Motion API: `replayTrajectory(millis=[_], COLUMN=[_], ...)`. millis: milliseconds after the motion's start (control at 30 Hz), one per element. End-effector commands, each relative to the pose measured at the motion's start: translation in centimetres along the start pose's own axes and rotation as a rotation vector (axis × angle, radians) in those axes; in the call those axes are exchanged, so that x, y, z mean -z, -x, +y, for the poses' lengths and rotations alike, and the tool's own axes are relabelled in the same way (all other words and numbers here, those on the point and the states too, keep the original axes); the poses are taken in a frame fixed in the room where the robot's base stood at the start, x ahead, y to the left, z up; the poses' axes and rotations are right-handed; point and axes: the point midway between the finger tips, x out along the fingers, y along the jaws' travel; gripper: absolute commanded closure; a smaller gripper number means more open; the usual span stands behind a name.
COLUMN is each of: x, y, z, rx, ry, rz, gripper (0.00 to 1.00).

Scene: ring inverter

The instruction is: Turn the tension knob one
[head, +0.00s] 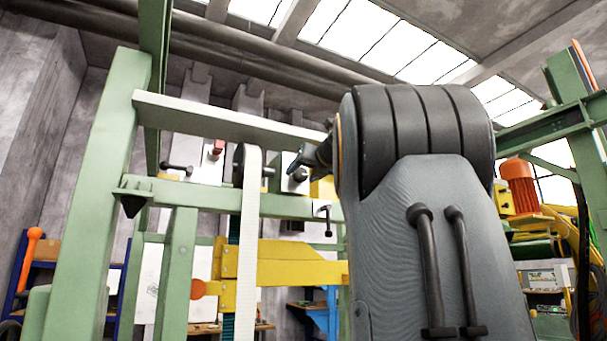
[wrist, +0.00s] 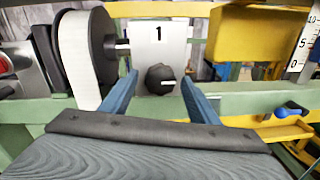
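The tension knob (wrist: 160,79) is black and round, with a white mark pointing right. It sits on a white plate (wrist: 158,42) marked "1". My gripper (wrist: 159,84) is open, its two blue fingers to the left and right of the knob with a visible gap on each side. How far the fingertips are from the plate is hard to tell. In the head view my gripper (head: 298,166) is small and partly hidden by my arm, in front of the white plate (head: 289,162).
A black roller with a white belt (wrist: 83,50) stands left of the plate. A yellow box (wrist: 262,35) is at the upper right. A green beam (wrist: 255,97) runs behind the fingers. A blue-handled lever (wrist: 290,109) and a scale (wrist: 302,45) are at the right.

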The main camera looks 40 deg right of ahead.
Motion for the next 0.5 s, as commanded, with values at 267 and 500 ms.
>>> replayTrajectory(millis=[267,500], x=[0.01,0.04], y=[0.02,0.03], z=[-0.02,-0.04], rx=[0.0,0.0], ry=[0.0,0.027], rz=[0.0,-0.001], gripper=[0.85,0.85])
